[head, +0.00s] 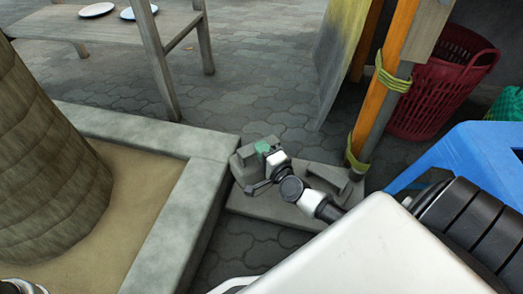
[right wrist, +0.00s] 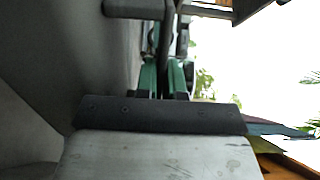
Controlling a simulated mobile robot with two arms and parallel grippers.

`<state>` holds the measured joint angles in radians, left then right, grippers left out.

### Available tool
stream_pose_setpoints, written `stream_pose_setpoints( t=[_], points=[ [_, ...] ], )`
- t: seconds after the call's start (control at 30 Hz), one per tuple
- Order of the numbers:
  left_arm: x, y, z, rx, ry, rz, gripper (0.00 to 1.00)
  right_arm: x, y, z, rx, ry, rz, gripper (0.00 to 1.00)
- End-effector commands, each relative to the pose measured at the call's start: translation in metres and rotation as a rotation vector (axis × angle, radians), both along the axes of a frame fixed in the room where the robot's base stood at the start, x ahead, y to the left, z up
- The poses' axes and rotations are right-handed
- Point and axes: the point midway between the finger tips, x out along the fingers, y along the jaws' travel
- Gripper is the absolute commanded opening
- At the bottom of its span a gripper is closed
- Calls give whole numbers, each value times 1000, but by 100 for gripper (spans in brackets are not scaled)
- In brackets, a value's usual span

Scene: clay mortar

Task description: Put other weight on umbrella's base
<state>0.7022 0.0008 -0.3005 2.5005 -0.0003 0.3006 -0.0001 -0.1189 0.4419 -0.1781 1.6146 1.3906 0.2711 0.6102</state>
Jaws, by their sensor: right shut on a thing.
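My right gripper (head: 262,152), with green-padded fingers, is shut on a grey weight (head: 243,160) at the left end of the umbrella's base. In the right wrist view my green fingers (right wrist: 163,75) close around a thin grey bar. The umbrella's base (head: 262,205) is a flat grey slab on the paving beside the planter's corner. The held weight is over or on its left part; I cannot tell if it touches. Another grey weight (head: 345,188) sits on the slab's right part, partly behind my arm.
A stone planter (head: 170,240) with a thick trunk (head: 45,160) borders the base on the left. An orange post (head: 385,65) with yellow ties stands behind it. A red basket (head: 440,85) and blue plastic piece (head: 465,160) are at right. A wooden table (head: 180,30) stands behind.

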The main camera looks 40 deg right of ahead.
Motion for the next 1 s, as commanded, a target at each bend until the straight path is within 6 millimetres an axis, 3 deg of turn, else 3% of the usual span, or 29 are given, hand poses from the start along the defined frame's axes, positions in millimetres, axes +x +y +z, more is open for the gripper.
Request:
stream_pose_setpoints(
  t=[0.03,0.1,0.4,0.7,1.0],
  points=[
    [0,0,-13,0,0,0,34,3,-1,-6,-2,-18,-3,0],
    [0,0,-21,0,0,0,34,3,-1,-15,-2,-18,-4,0],
    [0,0,-33,1,1,-1,34,3,-1,-27,-2,-19,-4,0],
    [0,0,-62,1,2,-1,34,3,-1,-58,-2,-19,-4,0],
    [1,0,-62,0,4,0,34,3,-1,-58,-1,-19,-5,0]
  ],
)
